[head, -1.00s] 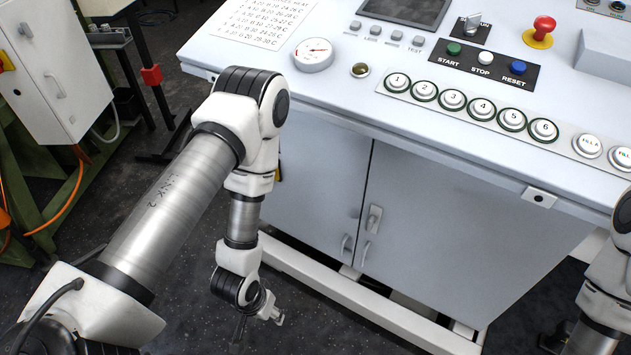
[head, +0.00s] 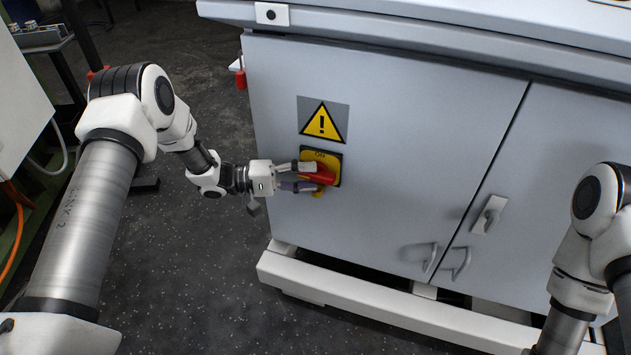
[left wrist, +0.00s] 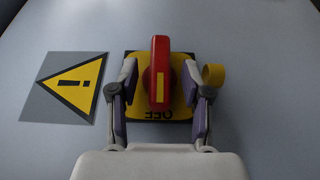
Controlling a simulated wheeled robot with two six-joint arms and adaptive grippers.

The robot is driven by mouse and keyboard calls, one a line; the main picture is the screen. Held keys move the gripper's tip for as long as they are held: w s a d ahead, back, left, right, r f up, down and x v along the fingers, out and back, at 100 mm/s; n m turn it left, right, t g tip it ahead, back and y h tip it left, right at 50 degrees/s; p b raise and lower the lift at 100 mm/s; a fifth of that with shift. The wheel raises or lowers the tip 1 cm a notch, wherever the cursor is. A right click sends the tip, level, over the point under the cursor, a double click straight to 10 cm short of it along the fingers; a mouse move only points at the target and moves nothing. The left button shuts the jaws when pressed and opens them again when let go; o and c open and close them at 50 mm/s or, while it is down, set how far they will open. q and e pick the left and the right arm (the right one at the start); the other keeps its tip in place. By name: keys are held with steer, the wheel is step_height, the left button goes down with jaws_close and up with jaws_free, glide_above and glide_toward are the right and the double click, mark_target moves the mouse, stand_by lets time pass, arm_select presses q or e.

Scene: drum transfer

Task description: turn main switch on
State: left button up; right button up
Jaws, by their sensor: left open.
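The main switch has a red handle (head: 322,174) on a yellow and black plate (head: 334,161), on the grey cabinet's side panel. The plate reads ON at its top in the head view. In the left wrist view the red handle (left wrist: 160,68) lies in line with the upside-down OFF label (left wrist: 159,115). My left gripper (head: 306,177) reaches it from the left. In the left wrist view the gripper (left wrist: 160,95) is open, one finger on each side of the handle, with visible gaps. My right arm shows at the right edge; its gripper is out of view.
A yellow warning sign (head: 323,120) is just above the switch. A small yellow tab (left wrist: 214,74) sits beside the right finger in the left wrist view. Cabinet door handles (head: 457,262) and a white base rail (head: 370,310) are to the right and below.

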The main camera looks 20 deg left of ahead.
arm_select(q)
steer(key=shift+x, duration=1.1)
arm_select(e)
steer(key=shift+f, duration=0.3)
arm_select(q)
steer(key=shift+c, duration=0.4)
steer(key=shift+r, duration=0.1)
jaws_close()
arm_select(e)
steer(key=shift+s, duration=0.1)
